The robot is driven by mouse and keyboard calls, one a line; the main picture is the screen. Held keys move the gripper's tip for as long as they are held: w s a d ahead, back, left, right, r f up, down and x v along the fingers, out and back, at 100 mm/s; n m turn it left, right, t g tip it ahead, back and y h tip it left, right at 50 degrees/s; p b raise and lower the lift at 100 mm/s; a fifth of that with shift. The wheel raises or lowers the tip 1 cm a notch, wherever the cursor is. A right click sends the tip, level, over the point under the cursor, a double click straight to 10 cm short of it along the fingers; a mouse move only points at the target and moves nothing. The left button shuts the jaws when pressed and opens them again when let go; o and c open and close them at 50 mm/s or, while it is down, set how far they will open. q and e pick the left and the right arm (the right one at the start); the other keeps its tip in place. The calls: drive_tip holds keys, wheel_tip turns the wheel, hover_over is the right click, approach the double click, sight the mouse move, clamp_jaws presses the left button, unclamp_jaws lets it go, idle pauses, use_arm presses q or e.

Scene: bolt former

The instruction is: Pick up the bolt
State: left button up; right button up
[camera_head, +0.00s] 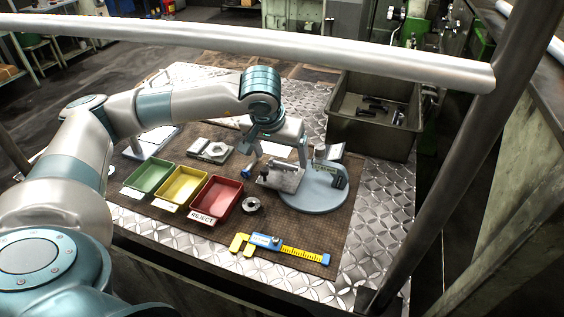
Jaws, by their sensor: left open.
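Dark bolts (373,103) lie loosely in the grey metal bin (368,141) at the back right; some are bunched together and hard to tell apart. My left gripper (275,168) points down over the work table, left of and in front of the bin. Its jaws are open, and I see no bolt between them. It hovers near a grey block fixture (284,181), partly covering what is behind it. Whether it touches the fixture I cannot tell. My right gripper is not in view.
Green (149,176), yellow (182,186) and red (216,199) trays stand left of the fixture. A round blue-grey gauge base (315,198), a metal ring (252,205) and a yellow-blue caliper (280,246) are nearby. A pale rail (300,46) crosses above the table.

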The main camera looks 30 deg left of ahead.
sight(284, 164)
use_arm(q)
drive_tip(key=p+x, duration=0.1)
drive_tip(key=x, duration=0.2)
drive_tip(key=shift+w+r, duration=0.1)
drive_tip(key=shift+w, duration=0.05)
drive_tip(key=shift+w+f, duration=0.15)
drive_tip(key=shift+f, duration=0.3)
drive_tip(key=c, duration=1.3)
drive_tip(key=shift+r, duration=0.15)
